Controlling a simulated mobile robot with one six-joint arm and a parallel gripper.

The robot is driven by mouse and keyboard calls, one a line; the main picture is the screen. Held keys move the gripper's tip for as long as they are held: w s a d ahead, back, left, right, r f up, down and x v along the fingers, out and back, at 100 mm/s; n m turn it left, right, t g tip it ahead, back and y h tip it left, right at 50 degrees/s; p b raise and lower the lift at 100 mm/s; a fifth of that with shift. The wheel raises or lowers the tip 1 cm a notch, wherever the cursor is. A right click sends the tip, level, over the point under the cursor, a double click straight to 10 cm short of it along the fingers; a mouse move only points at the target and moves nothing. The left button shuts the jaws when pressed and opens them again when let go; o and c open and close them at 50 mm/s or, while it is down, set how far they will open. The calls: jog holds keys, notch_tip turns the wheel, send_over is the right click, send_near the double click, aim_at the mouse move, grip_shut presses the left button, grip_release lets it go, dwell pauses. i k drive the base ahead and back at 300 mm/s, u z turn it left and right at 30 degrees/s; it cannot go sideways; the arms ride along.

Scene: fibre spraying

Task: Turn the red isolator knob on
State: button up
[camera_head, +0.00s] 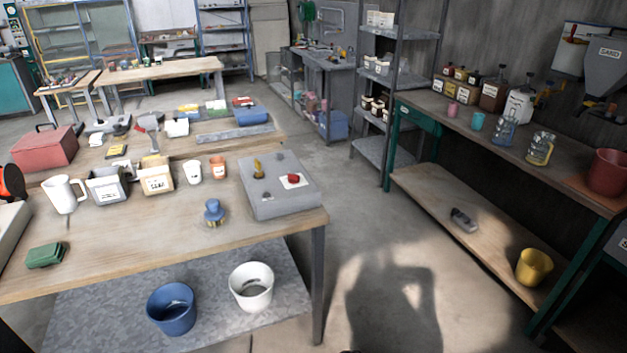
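A grey box (279,201) lies at the right end of the near wooden workbench (130,247). On its top is a small red knob (293,177) on a white plate. A yellow and dark lever-like part (258,168) stands behind and left of the knob. I cannot tell which way the knob is turned at this size. My gripper is not in view, and nothing is seen touching the box.
A blue knobbed item (213,212), cups, a white jug (65,194) and a green block (45,256) share the bench. Blue (171,308) and white (251,287) buckets stand on its lower shelf. Open floor (350,230) lies between this bench and the right-hand bench.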

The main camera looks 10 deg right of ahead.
aim_at(293, 178)
jog(key=z, duration=0.05)
jog(key=k, duration=0.2)
jog(key=u, duration=0.2)
jog(key=i, duration=0.95)
jog(key=z, duration=0.45)
jog(key=k, duration=0.25)
jog(key=z, duration=0.5)
